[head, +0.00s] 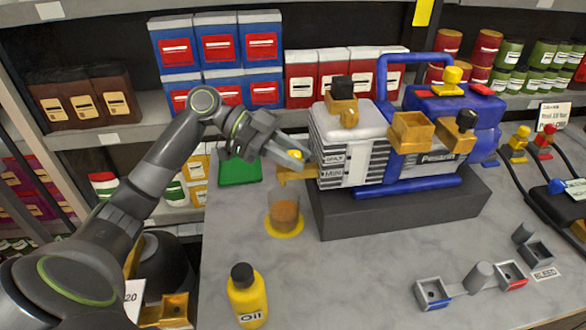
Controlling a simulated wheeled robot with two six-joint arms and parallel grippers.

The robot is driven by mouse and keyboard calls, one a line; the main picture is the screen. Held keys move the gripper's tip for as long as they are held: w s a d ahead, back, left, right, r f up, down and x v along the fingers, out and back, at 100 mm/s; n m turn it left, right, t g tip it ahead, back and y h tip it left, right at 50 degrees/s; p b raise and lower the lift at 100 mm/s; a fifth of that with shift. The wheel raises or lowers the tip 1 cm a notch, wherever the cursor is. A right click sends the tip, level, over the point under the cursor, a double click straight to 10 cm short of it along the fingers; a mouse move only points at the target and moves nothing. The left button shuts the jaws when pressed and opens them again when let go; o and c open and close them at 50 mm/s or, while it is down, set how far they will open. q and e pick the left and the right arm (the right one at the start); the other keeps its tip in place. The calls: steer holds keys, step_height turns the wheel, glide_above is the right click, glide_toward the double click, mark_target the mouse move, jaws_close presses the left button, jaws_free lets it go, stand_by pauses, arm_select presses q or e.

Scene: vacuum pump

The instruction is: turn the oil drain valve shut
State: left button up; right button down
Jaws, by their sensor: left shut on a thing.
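The vacuum pump (370,150), blue and silver with brass fittings, stands on a dark grey block on the counter. A brass drain spout (298,174) sticks out from its left end, with a small yellow valve handle (295,154) above it. My left gripper (297,157) reaches in from the left and is shut on the valve handle; its fingers partly hide the handle. I cannot tell the handle's exact angle. Below the spout, a brown cup-like vessel (284,214) stands on a yellow disc. My right gripper is not in view.
A yellow oil bottle (246,298) stands at the counter's front left. A green pad (240,170) lies behind my left wrist. Grey holders (480,277) sit at the front right, and black hoses (550,190) at the right edge. The counter's front middle is clear.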

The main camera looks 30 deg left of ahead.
arm_select(q)
steer(key=shift+m+g+b, duration=1.15)
steer(key=shift+m+g, duration=1.05)
steer(key=shift+g, duration=0.5)
steer(key=o, duration=1)
steer(key=shift+c, duration=0.2)
steer(key=b+v, duration=0.1)
steer(key=v, duration=0.6)
steer(key=shift+w+a, duration=0.15)
steer(key=shift+w, duration=0.05)
